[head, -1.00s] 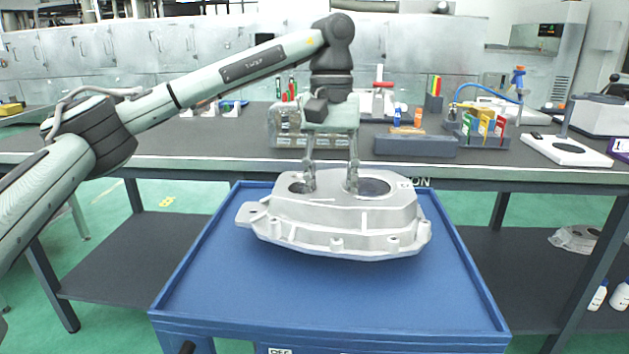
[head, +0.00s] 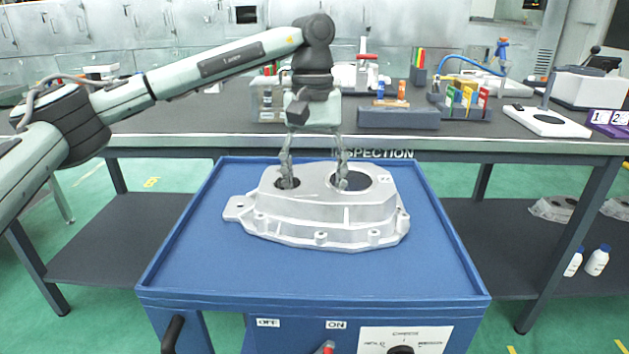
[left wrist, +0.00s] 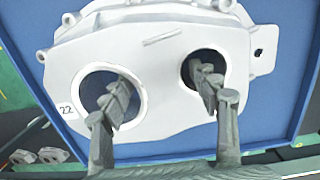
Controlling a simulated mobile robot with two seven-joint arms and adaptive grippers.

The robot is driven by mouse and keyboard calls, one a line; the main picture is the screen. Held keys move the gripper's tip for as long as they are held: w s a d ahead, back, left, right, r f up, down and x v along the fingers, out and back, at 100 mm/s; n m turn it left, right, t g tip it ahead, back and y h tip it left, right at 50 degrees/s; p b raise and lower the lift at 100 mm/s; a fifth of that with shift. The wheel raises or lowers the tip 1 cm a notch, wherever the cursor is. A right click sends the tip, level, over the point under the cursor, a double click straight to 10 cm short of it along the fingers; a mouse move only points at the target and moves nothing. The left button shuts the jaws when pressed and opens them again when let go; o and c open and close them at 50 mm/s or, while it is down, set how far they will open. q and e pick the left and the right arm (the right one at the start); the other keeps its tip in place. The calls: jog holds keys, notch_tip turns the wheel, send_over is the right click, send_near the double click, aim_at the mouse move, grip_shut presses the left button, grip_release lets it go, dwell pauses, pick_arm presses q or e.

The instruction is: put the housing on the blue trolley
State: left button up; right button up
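The housing (head: 325,211) is a pale grey aluminium casting with two round bores and a flanged rim. It sits flat on the blue trolley (head: 200,265), towards the back of its top, and appears to rest on it. My left gripper (head: 314,184) points down from above with one finger in each bore. In the left wrist view, the fingers (left wrist: 160,88) stand apart from the web between the bores, with gaps showing, so the gripper is open. The housing (left wrist: 165,80) carries a "22" label there. The fingertips are partly hidden inside the bores. My right gripper is not in view.
The trolley top is clear in front of the housing.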

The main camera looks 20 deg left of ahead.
aim_at(314, 178)
pick_arm(q)
jog(key=shift+r, duration=0.1)
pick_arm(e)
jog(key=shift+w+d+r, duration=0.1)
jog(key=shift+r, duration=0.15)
pick_arm(q)
jog(key=shift+r, duration=0.25)
jog(key=r, duration=0.5)
jog(key=w+r, duration=0.1)
jog(key=r, duration=0.2)
jog(key=shift+a+r, duration=0.1)
jog(key=shift+a, duration=0.1)
notch_tip(314, 178, up, 3)
jog(key=shift+w+a+r+p, duration=0.1)
jog(key=shift+p, duration=0.4)
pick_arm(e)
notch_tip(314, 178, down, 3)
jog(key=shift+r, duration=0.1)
